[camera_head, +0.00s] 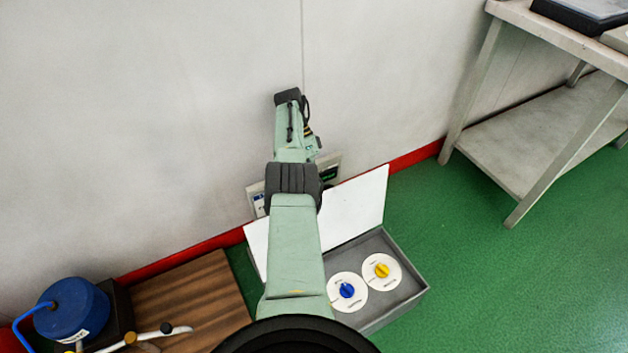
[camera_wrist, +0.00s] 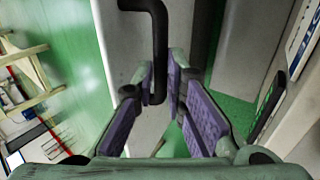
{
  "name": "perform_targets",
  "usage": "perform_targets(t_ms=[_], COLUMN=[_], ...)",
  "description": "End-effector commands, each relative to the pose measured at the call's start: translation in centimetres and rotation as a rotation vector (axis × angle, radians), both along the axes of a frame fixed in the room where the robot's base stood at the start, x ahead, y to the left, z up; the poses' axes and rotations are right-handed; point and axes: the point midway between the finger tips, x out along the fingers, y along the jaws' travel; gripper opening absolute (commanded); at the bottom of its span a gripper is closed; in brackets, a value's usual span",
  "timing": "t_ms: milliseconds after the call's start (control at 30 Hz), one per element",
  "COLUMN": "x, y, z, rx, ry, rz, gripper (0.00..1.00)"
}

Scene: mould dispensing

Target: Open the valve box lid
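The grey valve box (camera_head: 410,297) sits on the floor by the wall. Its white lid (camera_head: 357,203) stands raised and tilted back toward the wall, leaving the box open. Inside are round white plates with a blue knob (camera_head: 347,290) and a yellow knob (camera_head: 382,270). My arm hides the box's left part and the lid's middle. In the head view my gripper is mostly hidden behind the arm and lid. In the wrist view my gripper (camera_wrist: 160,76) has its purple-padded fingers apart, on either side of a dark bent handle (camera_wrist: 158,40). Firm contact is not clear.
A brown wooden board (camera_head: 190,295) and a blue container (camera_head: 72,308) with a hose stand at the left. A metal table (camera_head: 525,165) stands at the right. The wall rises close behind the lid. Green floor (camera_head: 500,290) is clear right of the box.

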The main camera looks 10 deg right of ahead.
Motion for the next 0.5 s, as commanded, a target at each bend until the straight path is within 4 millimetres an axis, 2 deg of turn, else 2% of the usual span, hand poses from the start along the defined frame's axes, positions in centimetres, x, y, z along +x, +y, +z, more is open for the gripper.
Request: perform_targets(t_ms=[33, 300, 500], x=[-0.93, -0.70, -0.65], y=[-0.32, -0.05, 0.03], z=[-1.80, -1.29, -1.13], rx=[0.004, 0.007, 0.007], ry=[0.021, 0.016, 0.015], rz=[-0.004, -0.001, 0.000], gripper=[0.13, 0.31, 0.31])
